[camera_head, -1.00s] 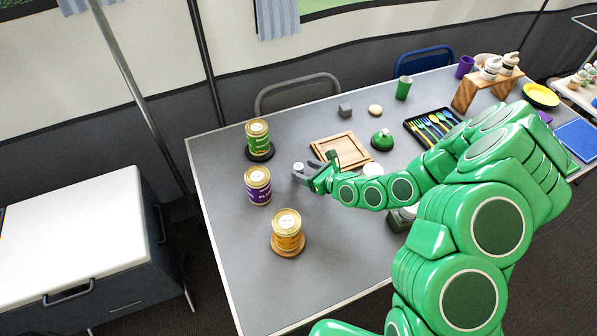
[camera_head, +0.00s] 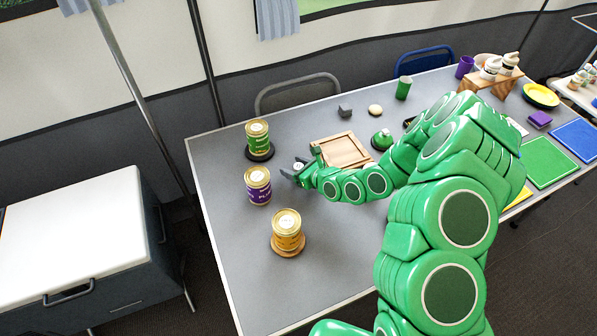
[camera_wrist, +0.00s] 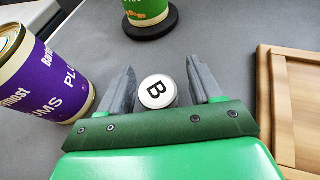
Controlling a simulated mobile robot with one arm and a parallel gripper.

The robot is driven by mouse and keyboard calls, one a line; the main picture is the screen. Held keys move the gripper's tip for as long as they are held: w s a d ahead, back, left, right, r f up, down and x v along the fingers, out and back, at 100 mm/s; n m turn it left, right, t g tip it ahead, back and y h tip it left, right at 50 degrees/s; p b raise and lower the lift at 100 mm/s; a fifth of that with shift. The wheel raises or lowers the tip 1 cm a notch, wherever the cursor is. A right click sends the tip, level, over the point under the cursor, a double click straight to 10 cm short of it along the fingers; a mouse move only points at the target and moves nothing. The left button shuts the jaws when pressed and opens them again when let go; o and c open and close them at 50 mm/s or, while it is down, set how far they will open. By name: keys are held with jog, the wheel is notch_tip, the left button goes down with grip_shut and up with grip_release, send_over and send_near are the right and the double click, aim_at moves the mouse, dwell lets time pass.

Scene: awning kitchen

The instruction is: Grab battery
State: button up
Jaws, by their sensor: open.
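A small white round-topped object marked with a black B (camera_wrist: 157,91), which looks like the battery, stands between the fingers of my gripper (camera_wrist: 162,72) in the wrist view. The fingers are spread, one on each side of it. Whether either finger touches it I cannot tell. In the head view my gripper (camera_head: 291,171) is low over the grey table, between the purple can (camera_head: 258,187) and the wooden tray (camera_head: 340,151). The white object (camera_head: 298,165) shows only as a small spot there.
The purple can stands close to the left finger in the wrist view. A green can (camera_head: 257,139) on a dark base is behind, and a yellow can (camera_head: 287,232) on a wooden base is in front. The wooden tray is close on the right.

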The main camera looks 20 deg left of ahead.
jog(key=c, duration=1.1)
jog(key=shift+r, duration=0.2)
